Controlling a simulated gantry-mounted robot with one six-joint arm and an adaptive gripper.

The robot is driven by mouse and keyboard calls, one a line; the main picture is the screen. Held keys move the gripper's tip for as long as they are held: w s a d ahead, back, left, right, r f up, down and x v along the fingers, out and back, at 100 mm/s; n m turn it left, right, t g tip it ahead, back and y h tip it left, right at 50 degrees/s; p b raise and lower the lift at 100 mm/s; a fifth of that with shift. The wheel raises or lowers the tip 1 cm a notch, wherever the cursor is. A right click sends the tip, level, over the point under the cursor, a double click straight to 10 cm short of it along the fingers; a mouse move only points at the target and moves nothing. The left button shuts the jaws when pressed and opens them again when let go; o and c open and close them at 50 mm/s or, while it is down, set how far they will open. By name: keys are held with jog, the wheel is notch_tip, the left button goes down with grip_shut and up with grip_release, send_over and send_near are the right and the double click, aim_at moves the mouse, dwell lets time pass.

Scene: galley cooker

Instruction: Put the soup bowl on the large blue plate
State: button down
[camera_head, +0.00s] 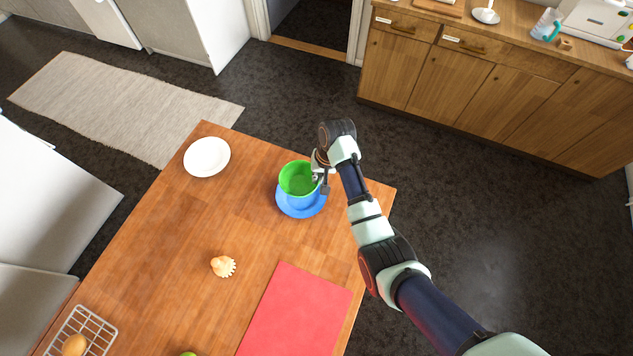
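The green soup bowl (297,179) is upright over the large blue plate (291,211) near the far right edge of the wooden table. The bowl hides the back of the plate. I cannot tell whether the bowl touches the plate or is held just above it. My gripper (320,179) is at the bowl's right rim, with a finger on each side of the wall, and looks shut on it. The fingertips are small and partly hidden.
A white plate (207,157) lies at the table's far left corner. A shell (223,266) sits mid-table, and a red mat (298,315) lies at the front right. A wire rack (96,327) is at the front left. The table between the white plate and the bowl is clear.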

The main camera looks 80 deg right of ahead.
notch_tip(320, 180, down, 8)
jog(key=shift+f+b, duration=0.15)
jog(key=shift+b, duration=0.85)
jog(key=shift+f, duration=0.1)
jog(key=c, duration=1.3)
grip_release()
jog(key=r+p, duration=0.1)
jog(key=r, duration=0.3)
jog(key=s+r+p, duration=0.1)
jog(key=r, duration=0.3)
jog(key=s+r+p, duration=0.1)
jog(key=r, duration=0.3)
jog(key=shift+s+d, duration=0.1)
jog(key=shift+d, duration=0.25)
